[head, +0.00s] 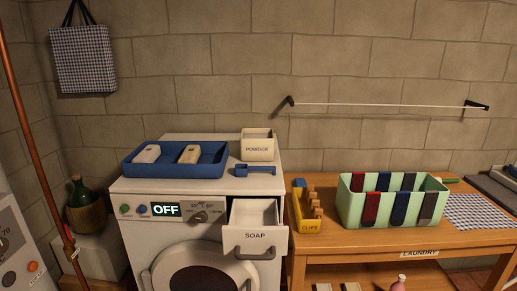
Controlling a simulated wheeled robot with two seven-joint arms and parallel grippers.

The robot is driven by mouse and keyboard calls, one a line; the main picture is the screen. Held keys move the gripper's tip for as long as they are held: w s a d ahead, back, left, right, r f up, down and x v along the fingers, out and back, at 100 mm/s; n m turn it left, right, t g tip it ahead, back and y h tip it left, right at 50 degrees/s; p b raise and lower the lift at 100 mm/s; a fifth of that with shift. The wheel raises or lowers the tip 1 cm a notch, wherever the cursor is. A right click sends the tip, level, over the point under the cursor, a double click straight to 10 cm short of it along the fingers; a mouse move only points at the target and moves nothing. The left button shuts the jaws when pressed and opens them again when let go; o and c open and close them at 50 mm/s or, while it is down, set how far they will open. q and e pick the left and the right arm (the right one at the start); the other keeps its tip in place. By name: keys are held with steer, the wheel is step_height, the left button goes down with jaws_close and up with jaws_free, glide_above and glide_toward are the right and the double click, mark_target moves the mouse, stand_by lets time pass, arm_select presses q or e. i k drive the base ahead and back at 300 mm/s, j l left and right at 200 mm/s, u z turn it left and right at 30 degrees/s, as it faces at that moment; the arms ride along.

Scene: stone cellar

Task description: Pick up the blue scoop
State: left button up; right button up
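The blue scoop (255,169) lies on top of the white washing machine (170,185), toward its right side. Its handle points right, and its cup end is at the left, close to the blue tray's right end. It lies just in front of the cream box marked POWDER (257,153). Neither of my grippers shows in the head view.
The blue tray (131,172) holds two soap-like bars. The SOAP drawer (255,236) stands pulled out below the scoop. A yellow CLIPS box (306,226) and green divided bin (378,211) stand on the wooden table (338,252) at right. A copper-coloured pipe (38,150) rises at left.

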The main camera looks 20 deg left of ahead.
mark_target(241, 170)
steer(key=i+l+u, duration=0.15)
steer(key=i+l, duration=0.2)
steer(key=i+l+u, duration=0.2)
steer(key=i+l, duration=0.15)
steer(key=l, duration=0.3)
